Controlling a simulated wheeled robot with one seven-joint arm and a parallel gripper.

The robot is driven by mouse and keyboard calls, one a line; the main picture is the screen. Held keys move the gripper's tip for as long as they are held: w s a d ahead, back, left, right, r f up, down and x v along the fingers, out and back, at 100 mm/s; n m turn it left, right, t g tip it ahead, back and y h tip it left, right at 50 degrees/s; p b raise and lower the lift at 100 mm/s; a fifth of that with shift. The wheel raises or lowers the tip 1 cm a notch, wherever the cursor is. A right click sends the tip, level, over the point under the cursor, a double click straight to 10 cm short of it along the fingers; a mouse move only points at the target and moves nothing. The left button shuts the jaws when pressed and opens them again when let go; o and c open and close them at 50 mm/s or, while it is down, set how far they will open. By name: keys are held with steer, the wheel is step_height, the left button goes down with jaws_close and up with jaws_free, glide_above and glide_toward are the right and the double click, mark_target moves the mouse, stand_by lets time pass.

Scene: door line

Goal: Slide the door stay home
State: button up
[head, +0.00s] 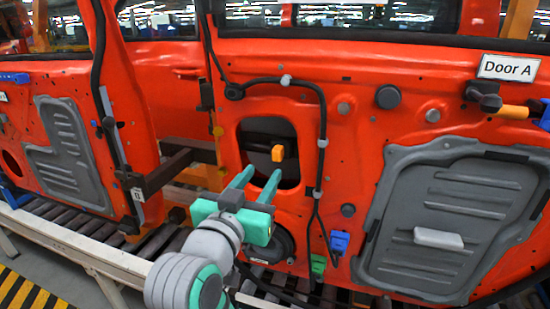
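A dark part with an orange tab (278,153) shows in the opening of the red door panel (360,130). It may be the door stay, but I cannot tell for sure. My teal gripper (262,171) is in front of the opening, just below the tab. Its two fingers are apart, with no object visible between them. The fingertips look close to the tab; I cannot tell whether they touch it. The lower part of the opening is partly hidden behind the fingers.
A "Door A" sign (509,67) is at the upper right, above a black fitting with an orange bar (512,111). A black cable (322,130) runs down right of the opening. Blue (340,242) and green (318,265) connectors hang below. A dark bracket (165,170) juts out left.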

mark_target(276, 156)
steer(key=x, duration=0.8)
steer(key=shift+w+f, duration=0.1)
steer(key=shift+w, duration=0.25)
steer(key=shift+w+a, duration=0.15)
steer(key=shift+w, duration=0.2)
steer(key=shift+d, duration=0.55)
steer(key=shift+a, duration=0.15)
jaws_close()
